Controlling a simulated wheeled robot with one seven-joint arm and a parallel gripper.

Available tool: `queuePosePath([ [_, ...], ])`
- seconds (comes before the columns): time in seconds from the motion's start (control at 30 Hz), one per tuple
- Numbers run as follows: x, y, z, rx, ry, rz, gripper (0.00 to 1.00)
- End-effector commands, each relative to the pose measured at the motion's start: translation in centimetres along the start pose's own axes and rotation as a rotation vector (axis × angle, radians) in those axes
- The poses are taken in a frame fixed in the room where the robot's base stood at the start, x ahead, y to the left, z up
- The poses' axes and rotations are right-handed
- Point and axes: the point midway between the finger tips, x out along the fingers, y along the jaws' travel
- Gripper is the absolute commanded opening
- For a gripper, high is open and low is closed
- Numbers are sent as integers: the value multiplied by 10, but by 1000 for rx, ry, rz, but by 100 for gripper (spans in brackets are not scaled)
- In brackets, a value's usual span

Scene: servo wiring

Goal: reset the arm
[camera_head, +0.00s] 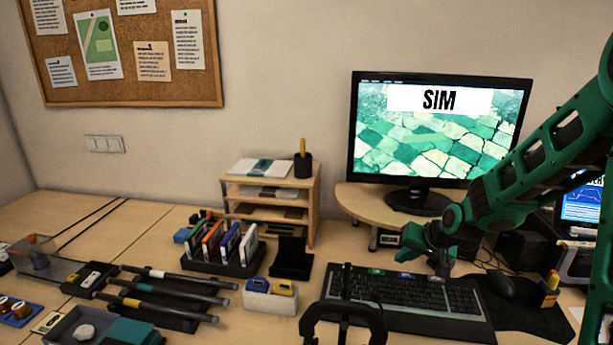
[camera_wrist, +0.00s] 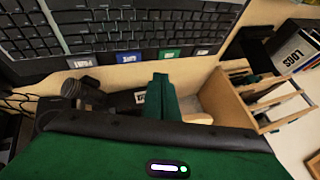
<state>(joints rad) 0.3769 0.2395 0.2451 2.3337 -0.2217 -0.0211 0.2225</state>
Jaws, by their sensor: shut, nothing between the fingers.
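My green arm (camera_head: 540,150) reaches in from the right in the head view, in front of the monitor's right edge. It bends down to my gripper (camera_head: 408,252), which hangs above the back edge of the keyboard, below the monitor stand. My gripper is shut and empty. In the wrist view my gripper (camera_wrist: 162,85) shows as a narrow green piece below the keyboard's labelled edge. I cannot tell the exact gap between gripper and keyboard.
A keyboard (camera_head: 405,303) and a monitor (camera_head: 438,125) are close to my gripper. A wooden shelf organizer (camera_head: 313,200) stands to the left. Black-handled tools (camera_head: 165,300), a rack of cards (camera_head: 222,262) and small trays crowd the left desk. A mouse (camera_head: 501,284) lies at right.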

Motion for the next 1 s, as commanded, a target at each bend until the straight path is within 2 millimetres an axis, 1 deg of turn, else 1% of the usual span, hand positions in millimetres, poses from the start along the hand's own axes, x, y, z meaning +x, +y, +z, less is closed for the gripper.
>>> queuePosePath([
  [0.03, -19, 13, 4, -17, -16, 47, 0],
  [0.17, -64, 48, 22, -34, -77, 164, 0],
  [0.2, -79, 59, 28, -33, -95, 197, 0],
  [0.27, -101, 73, 39, -28, -125, 244, 0],
  [0.3, -116, 82, 46, -24, -144, 272, 0],
  [0.37, -139, 95, 59, -10, -174, 312, 0],
  [0.4, -154, 103, 68, 0, -195, 337, 0],
  [0.47, -177, 114, 82, 21, -225, 368, 0],
  [0.5, -192, 120, 93, 36, -247, 386, 0],
  [0.57, -214, 128, 109, 61, -279, 409, 0],
  [0.6, -228, 133, 121, 80, -301, 422, 0],
  [0.7, -260, 142, 151, 129, -356, 440, 0],
  [0.8, -285, 147, 179, 172, -406, 444, 0],
  [0.9, -301, 149, 199, 207, -444, 441, 0],
  [1.0, -311, 149, 212, 227, -468, 436, 0],
])
